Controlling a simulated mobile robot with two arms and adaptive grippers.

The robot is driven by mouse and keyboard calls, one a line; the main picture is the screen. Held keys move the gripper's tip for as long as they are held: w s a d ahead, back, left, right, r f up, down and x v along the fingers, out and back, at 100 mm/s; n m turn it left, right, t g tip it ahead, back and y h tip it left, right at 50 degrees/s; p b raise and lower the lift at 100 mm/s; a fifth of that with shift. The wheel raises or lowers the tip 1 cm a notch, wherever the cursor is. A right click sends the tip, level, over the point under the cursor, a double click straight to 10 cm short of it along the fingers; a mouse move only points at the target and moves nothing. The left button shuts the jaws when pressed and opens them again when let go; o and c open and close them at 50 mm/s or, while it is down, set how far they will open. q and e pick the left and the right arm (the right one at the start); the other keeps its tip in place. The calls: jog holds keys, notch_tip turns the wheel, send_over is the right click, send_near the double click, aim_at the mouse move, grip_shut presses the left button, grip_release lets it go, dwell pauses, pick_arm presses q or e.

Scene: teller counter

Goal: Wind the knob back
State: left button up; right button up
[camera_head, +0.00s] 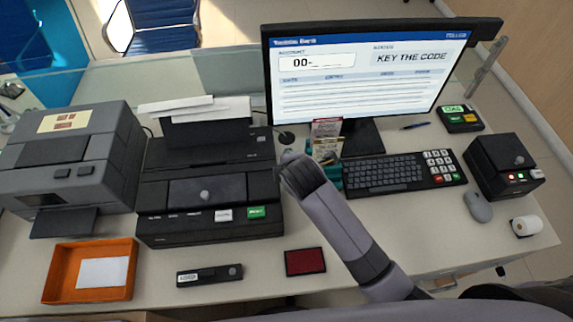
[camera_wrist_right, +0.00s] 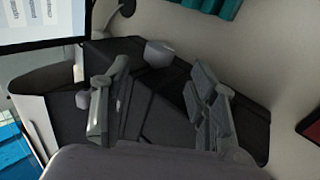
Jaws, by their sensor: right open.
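A light grey knob (camera_wrist_right: 158,53) stands out from the side of the black passbook printer (camera_head: 212,190) in the right wrist view. My right gripper (camera_wrist_right: 158,72) is open, with one finger on each side of the knob's line; I cannot tell whether either finger touches it. There my right arm reaches the printer's right side, hiding the side detail. My left gripper is not in view.
The keyboard (camera_head: 396,174) and monitor (camera_head: 364,70) stand right of the printer, with a small card holder (camera_head: 326,148) close to my right wrist.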

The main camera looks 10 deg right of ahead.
jog(key=x, duration=0.6)
jog(key=shift+w+f, duration=0.2)
jog(key=shift+f, duration=0.05)
jog(key=shift+w+f, duration=0.15)
jog(key=shift+f, duration=0.1)
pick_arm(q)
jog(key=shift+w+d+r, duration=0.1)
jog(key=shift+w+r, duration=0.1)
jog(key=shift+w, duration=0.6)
pick_arm(e)
jog(key=shift+c, duration=0.3)
